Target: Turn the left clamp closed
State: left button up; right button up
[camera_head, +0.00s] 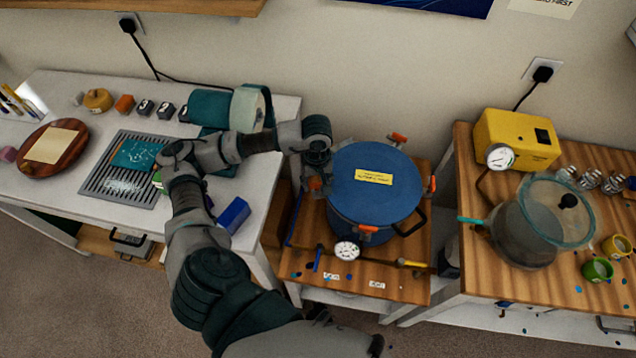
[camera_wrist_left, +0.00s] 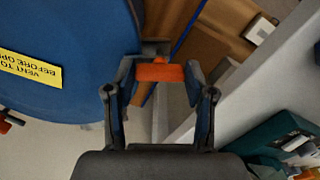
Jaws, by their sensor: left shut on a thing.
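The blue pressure pot (camera_head: 374,190) with a yellow label on its lid stands on the middle wooden-topped table. My left gripper (camera_head: 316,180) is at the left side of the lid. In the left wrist view, my left gripper (camera_wrist_left: 160,82) is shut on the orange handle of the left clamp (camera_wrist_left: 158,72), at the rim of the blue lid (camera_wrist_left: 70,30). In the head view the gripper mostly hides this clamp. Other orange clamps sit at the back (camera_head: 398,138), right (camera_head: 432,185) and front (camera_head: 368,229) of the lid. My right gripper is not in view.
A pressure gauge (camera_head: 346,250) and a yellow-handled valve (camera_head: 412,263) are in front of the pot. The right table holds a yellow pump (camera_head: 516,140) and a clear-lidded chamber (camera_head: 535,225). The white left table (camera_head: 90,215) holds a grate and small blocks.

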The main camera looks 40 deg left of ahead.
pick_arm(q)
jog(key=shift+w+a+r, duration=0.1)
dwell(0.4)
jog(key=o, duration=1)
jog(key=shift+o, duration=0.8)
notch_tip(320, 180, up, 12)
jog(key=shift+f, duration=0.2)
jog(key=shift+w+a, duration=0.1)
jog(key=shift+a, duration=0.05)
